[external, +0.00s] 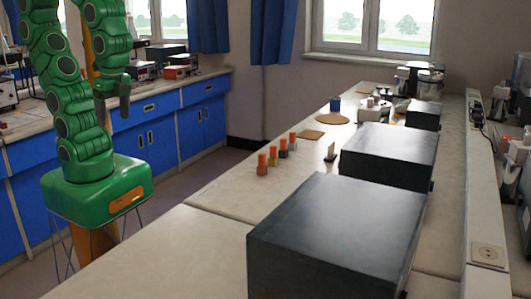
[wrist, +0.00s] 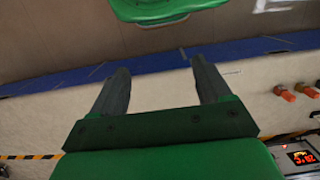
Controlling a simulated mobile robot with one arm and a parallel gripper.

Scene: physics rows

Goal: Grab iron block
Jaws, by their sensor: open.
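My gripper (external: 125,103) hangs at the end of the green arm at the left in the external view, above the floor beside the blue cabinets. In the wrist view its two dark fingers (wrist: 160,68) stand wide apart with nothing between them. A row of small pieces with orange tops (external: 273,157) stands on the right-hand bench, well apart from my gripper. A small upright pale piece (external: 331,152) stands near them. I cannot tell which thing, if any of these, is the iron block.
Large dark boxes (external: 335,235) stand along the right-hand bench (external: 205,230). Blue cabinets (external: 140,140) line the left. In the wrist view, an instrument with a red display (wrist: 303,157) sits at lower right.

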